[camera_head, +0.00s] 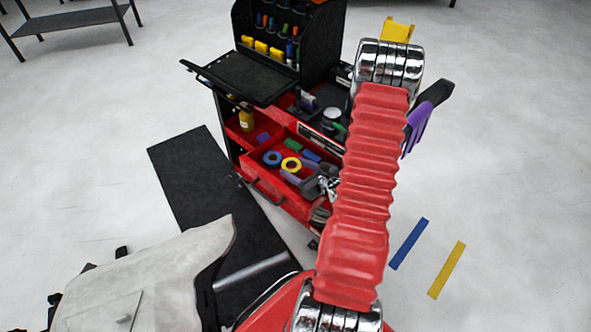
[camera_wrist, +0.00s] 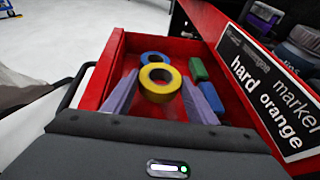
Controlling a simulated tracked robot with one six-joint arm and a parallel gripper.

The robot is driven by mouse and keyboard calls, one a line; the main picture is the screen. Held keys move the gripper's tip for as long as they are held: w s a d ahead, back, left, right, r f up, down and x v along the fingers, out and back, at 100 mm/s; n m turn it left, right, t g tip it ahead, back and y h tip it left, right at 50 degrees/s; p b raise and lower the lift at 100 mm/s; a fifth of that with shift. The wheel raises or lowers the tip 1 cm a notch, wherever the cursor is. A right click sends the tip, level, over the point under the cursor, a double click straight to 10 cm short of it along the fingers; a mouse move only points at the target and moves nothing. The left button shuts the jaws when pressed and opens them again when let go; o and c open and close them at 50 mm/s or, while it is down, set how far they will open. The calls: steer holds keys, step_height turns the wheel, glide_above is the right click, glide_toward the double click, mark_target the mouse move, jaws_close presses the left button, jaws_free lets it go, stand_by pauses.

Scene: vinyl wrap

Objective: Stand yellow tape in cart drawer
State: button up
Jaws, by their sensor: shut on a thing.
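The yellow tape (camera_wrist: 160,94) is a ring between the two grey-purple fingertips of my gripper (camera_wrist: 159,82) in the wrist view. Its hole faces the camera. My gripper is shut on it. In the head view the yellow tape (camera_head: 291,170) shows over the open red cart drawer (camera_head: 266,186), with my gripper (camera_head: 300,171) at its right. The drawer's left wall (camera_wrist: 104,72) also shows in the wrist view. I cannot tell whether the tape touches the drawer floor. The tape's underside is hidden.
A blue tape roll (camera_wrist: 152,56) lies just behind the yellow one. Green (camera_wrist: 198,69) and blue (camera_wrist: 211,97) blocks lie along the drawer's right side. The red cart front with a label (camera_wrist: 262,92) rises at right. A black mat (camera_head: 190,172) lies on the floor.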

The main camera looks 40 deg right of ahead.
steer(key=shift+s+a+f+g, duration=0.2)
steer(key=shift+a+f, duration=0.15)
steer(key=shift+f, duration=0.2)
steer(key=shift+s+a+f+g, duration=0.15)
steer(key=shift+a+f, duration=0.15)
steer(key=shift+f, duration=0.25)
steer(key=o, duration=1.4)
steer(key=shift+s+d+r, duration=0.1)
steer(key=shift+s+r, duration=0.1)
steer(key=shift+s, duration=0.15)
steer(key=v, duration=0.4)
steer(key=r+v, duration=0.1)
steer(key=v, duration=0.3)
steer(key=d+v, duration=0.1)
steer(key=v, duration=0.4)
steer(key=shift+w+r, duration=0.15)
steer(key=shift+w, duration=0.05)
